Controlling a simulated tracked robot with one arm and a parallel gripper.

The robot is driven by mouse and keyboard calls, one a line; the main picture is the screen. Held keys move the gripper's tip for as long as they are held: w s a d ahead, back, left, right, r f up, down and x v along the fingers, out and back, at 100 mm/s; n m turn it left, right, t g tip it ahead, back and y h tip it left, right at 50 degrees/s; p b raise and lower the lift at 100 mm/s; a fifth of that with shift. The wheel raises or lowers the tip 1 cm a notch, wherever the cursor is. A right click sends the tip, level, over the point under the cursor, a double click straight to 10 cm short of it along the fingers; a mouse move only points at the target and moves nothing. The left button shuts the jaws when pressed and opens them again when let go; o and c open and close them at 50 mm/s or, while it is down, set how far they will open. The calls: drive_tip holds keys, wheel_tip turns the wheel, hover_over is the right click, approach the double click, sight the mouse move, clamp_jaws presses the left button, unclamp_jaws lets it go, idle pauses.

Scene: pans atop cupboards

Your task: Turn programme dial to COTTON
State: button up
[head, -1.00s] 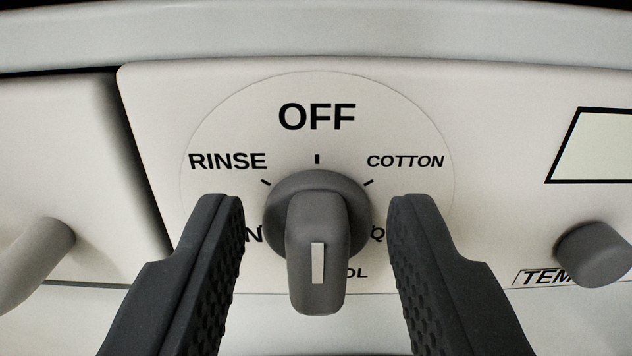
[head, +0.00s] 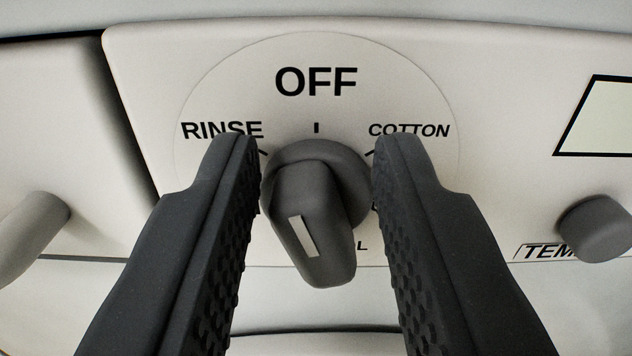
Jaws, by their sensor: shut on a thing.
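The grey programme dial (head: 318,245) sits on a round label field in the middle of the head view. OFF is printed above it, RINSE at upper left and COTTON (head: 409,130) at upper right. The dial's raised grip leans, its upper end to the left and its lower end to the right, and its white mark slants the same way. My gripper (head: 316,165) is shut on the dial, one dark finger on each side. The fingers hide most of the lower labels.
A small grey knob (head: 596,228) stands at the right beside a TEMP label, below a black-framed pale window (head: 602,118). A pale rounded handle (head: 35,235) sticks out at the left on a separate panel.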

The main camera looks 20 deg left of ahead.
drive_tip(key=shift+s+a+f, duration=0.1)
drive_tip(key=shift+s+f, duration=0.05)
drive_tip(key=shift+f, duration=0.3)
drive_tip(key=shift+s+a+f, duration=0.1)
drive_tip(key=shift+f, duration=0.35)
drive_tip(key=o, duration=0.6)
drive_tip(key=shift+g, duration=0.3)
drive_tip(key=shift+o, duration=0.4)
drive_tip(key=shift+w, duration=0.15)
drive_tip(key=shift+d+r, duration=0.1)
drive_tip(key=shift+r, duration=0.2)
drive_tip(key=shift+s+d+r, duration=0.2)
drive_tip(key=p+v, duration=0.2)
drive_tip(key=v, duration=1.1)
drive_tip(key=shift+s+f, duration=0.2)
drive_tip(key=shift+f, duration=0.15)
drive_tip(key=shift+a, duration=0.1)
